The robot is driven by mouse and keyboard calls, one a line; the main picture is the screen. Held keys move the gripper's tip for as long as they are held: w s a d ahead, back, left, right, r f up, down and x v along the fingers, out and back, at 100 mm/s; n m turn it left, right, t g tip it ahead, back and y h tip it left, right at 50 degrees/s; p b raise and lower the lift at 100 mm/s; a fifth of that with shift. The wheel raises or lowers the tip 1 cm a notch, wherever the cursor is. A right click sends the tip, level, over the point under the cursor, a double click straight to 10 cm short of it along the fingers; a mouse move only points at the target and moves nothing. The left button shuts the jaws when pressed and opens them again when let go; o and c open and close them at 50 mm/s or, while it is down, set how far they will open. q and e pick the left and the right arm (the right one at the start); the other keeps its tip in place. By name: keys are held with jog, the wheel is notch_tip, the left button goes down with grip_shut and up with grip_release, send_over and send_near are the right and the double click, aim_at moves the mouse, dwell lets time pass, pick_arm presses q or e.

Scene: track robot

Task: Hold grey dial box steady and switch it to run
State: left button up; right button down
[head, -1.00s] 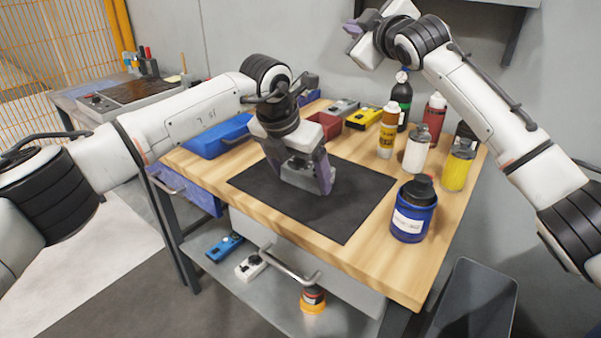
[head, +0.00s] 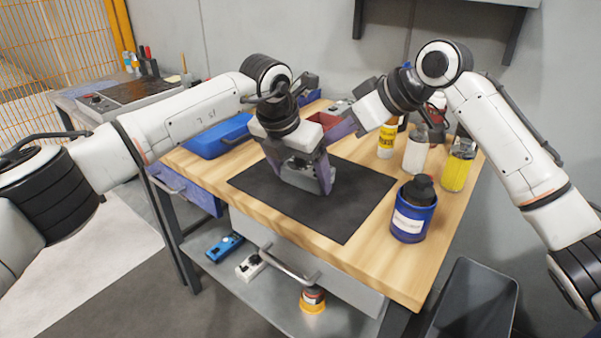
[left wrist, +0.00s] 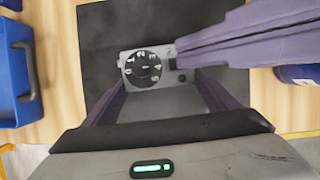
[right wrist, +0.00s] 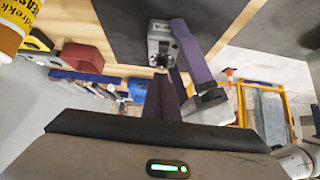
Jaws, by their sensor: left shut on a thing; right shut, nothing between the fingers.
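The grey dial box (head: 300,182) sits on the black mat (head: 347,207). My left gripper (head: 305,180) comes down from above with its purple fingers shut on the box's sides. In the left wrist view the box's face (left wrist: 187,99) shows a round black dial (left wrist: 143,67) with white marks; I cannot read its setting. My right gripper (head: 328,137) is shut and empty. In the left wrist view its fingertips (left wrist: 180,47) are above the box just right of the dial. In the right wrist view its closed fingers (right wrist: 160,90) point at the box (right wrist: 158,38); contact is unclear.
A blue lidded jar (head: 411,219) stands at the mat's right. Several bottles, including a yellow one (head: 457,167), stand at the bench's right rear. A blue bin (head: 215,138) and a red bin (head: 325,120) are behind the left arm. The mat's front is clear.

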aim_at(312, 167)
jog(key=shift+f, duration=1.65)
dwell(0.8)
jog(key=shift+f, duration=0.55)
jog(key=shift+s+d+f, duration=0.1)
jog(key=shift+d+f, duration=0.05)
jog(key=shift+f, duration=0.9)
jog(key=shift+s+d+f, duration=0.1)
jog(key=shift+f, duration=1.1)
jog(key=shift+w+a+r, duration=0.1)
jog(key=shift+r, duration=0.55)
jog(key=shift+w+a+r, duration=0.1)
jog(key=shift+r, duration=0.55)
notch_tip(312, 167, up, 2)
jog(key=shift+d+r, duration=0.15)
jog(key=shift+r, duration=0.8)
